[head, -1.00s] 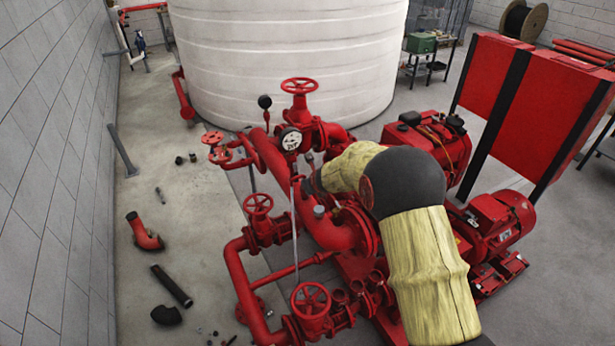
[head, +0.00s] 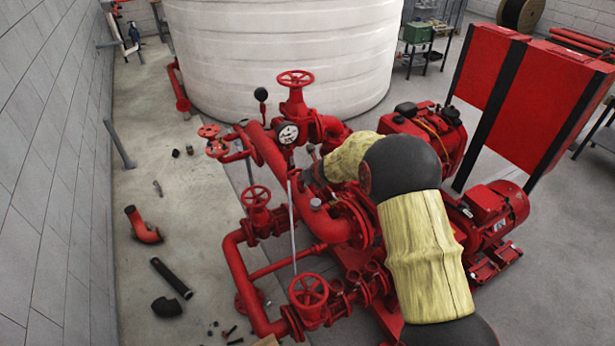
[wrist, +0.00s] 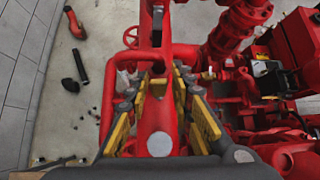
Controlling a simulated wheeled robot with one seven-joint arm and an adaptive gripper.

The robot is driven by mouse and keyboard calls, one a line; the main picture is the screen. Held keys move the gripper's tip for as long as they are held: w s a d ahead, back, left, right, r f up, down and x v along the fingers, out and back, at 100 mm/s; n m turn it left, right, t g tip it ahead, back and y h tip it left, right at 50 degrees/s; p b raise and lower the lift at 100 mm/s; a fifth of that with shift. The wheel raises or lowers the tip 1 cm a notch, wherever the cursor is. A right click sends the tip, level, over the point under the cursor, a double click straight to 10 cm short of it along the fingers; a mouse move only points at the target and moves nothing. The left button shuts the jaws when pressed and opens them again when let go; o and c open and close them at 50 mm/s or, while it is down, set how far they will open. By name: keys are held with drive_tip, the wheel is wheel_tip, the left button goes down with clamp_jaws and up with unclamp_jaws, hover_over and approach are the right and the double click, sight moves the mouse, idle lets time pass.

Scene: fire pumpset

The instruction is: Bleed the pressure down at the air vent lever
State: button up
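My gripper (wrist: 168,80) has its yellow and black fingers spread apart around a red pipe (wrist: 158,125) in the wrist view. I see no clear grip on anything. In the head view my gripper is beside the main red pipe, just below the round pressure gauge (head: 288,133), largely covered by my own wrist. A thin grey rod (head: 292,225) hangs down just left of it. A black ball-topped part (head: 261,94) stands behind the gauge. I cannot tell for sure which small part is the air vent lever; the area at my fingertips is partly hidden.
Red handwheels (head: 308,290) stand in front of and around the pipes. The red engine (head: 425,135) and motor (head: 495,210) are to the right. A white tank (head: 285,55) stands behind. Loose fittings, such as a red elbow (head: 142,228), lie on the left floor.

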drive_tip(key=shift+o, duration=1)
drive_tip(key=shift+f, duration=0.15)
drive_tip(key=shift+s, duration=0.1)
drive_tip(key=v, duration=1.2)
